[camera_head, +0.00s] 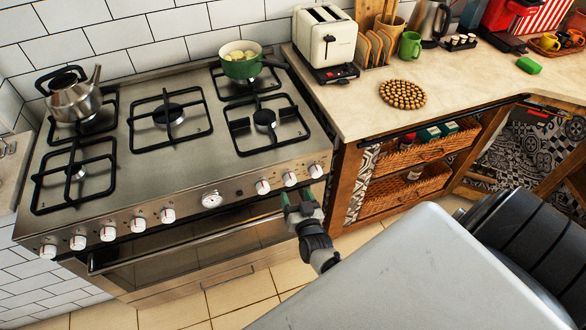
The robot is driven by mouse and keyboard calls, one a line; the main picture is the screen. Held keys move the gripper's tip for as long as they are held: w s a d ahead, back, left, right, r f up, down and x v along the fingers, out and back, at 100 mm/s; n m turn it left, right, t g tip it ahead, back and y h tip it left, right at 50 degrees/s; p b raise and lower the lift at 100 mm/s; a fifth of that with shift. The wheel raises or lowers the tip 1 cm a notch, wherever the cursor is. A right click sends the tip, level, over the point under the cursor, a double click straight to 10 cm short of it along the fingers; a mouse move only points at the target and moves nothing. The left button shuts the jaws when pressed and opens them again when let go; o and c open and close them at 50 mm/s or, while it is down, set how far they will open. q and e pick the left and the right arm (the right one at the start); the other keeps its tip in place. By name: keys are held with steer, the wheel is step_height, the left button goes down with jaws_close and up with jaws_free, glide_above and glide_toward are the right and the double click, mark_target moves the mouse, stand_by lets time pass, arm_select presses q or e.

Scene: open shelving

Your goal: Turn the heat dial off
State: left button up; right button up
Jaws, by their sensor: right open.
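The stove (200,130) has a steel front panel with a row of white and red knobs. One group is on the left, with knobs such as the far-left knob (47,251) and the knob nearest the middle (167,216). Three knobs are on the right: the left one (262,187), the middle one (289,179) and the right one (315,171). A round gauge (212,199) sits between the groups. I cannot tell which knob is the heat dial, nor read their settings. My right gripper (294,199) is open, just below the right knobs, apparently touching none. My left gripper is out of view.
A green pot (240,68) with pale pieces sits on the back right burner, and a kettle (75,100) on the back left. The oven handle (190,240) runs below the panel. The counter (365,105) holds a toaster (324,40) and a round trivet (402,94).

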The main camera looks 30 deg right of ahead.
steer(key=v, duration=0.6)
steer(key=shift+s, duration=0.3)
steer(key=s+a+f+n+g+y, duration=0.25)
steer(key=s+f, duration=0.25)
steer(key=f, duration=0.4)
steer(key=s+a+f+n+g+y, duration=0.25)
steer(key=s+a+f+g, duration=0.2)
steer(key=f, duration=0.45)
steer(key=s+f+n+g, duration=0.1)
steer(key=s+f+g, duration=0.3)
steer(key=s, duration=0.8)
steer(key=s+d+f+n+g, duration=0.1)
steer(key=s+f+g, duration=0.3)
steer(key=s+f, duration=0.3)
steer(key=s, duration=0.5)
steer(key=shift+s+d+n+g, duration=0.2)
steer(key=shift+d+n+g, duration=0.15)
steer(key=shift+n+g, duration=0.05)
